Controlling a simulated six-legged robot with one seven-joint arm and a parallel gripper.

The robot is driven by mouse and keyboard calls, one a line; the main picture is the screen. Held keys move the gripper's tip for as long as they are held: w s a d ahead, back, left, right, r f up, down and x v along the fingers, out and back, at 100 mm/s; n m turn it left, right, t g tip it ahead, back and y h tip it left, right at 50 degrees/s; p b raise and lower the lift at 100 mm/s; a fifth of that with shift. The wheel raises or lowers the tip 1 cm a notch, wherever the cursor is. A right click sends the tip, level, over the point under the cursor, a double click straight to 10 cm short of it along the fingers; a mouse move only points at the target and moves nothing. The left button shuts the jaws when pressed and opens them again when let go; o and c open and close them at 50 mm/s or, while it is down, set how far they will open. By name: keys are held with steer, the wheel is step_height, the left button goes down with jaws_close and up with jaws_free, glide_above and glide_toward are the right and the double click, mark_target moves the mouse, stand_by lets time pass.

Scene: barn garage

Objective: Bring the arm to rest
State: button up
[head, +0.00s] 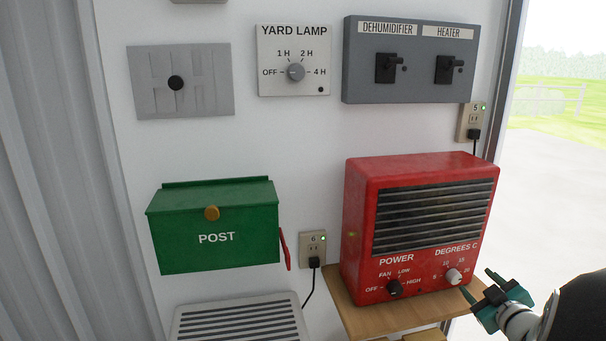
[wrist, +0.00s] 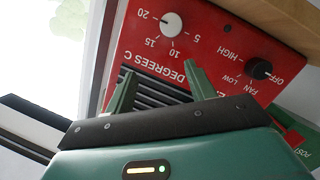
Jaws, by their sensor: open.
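My gripper (head: 478,283) is at the lower right in the head view, in front of the red heater's right side, near the white DEGREES C knob (head: 453,276). In the wrist view its two green fingers (wrist: 160,90) stand apart with nothing between them. The red heater (head: 360,217) stands on a wooden shelf (head: 372,318). The DEGREES C knob also shows in the wrist view (wrist: 172,23), beyond the fingertips. The black POWER knob (head: 394,288) is further left. I cannot tell whether a finger touches the heater.
A green POST box (head: 180,245) and a pale vented unit (head: 240,325) are to the left. Above are the YARD LAMP dial (head: 295,72), a grey switch panel (head: 420,75) and a grey plate (head: 150,80). An open doorway (head: 550,180) is at the right.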

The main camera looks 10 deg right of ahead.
steer(key=a+r+m+g+h, duration=0.2)
steer(key=a+r+m+g, duration=0.3)
steer(key=a, duration=0.8)
steer(key=s+a+g+y, duration=0.2)
steer(key=s+a, duration=0.6)
steer(key=a, duration=0.3)
steer(key=s+a+f+g+y, duration=0.1)
steer(key=s+a+g+y, duration=0.1)
steer(key=s+a, duration=0.7)
steer(key=shift+a+g+y, duration=0.4)
steer(key=shift+a+g, duration=0.3)
steer(key=shift+a, duration=0.35)
steer(key=shift+w+d+f, duration=0.1)
steer(key=shift+w, duration=0.05)
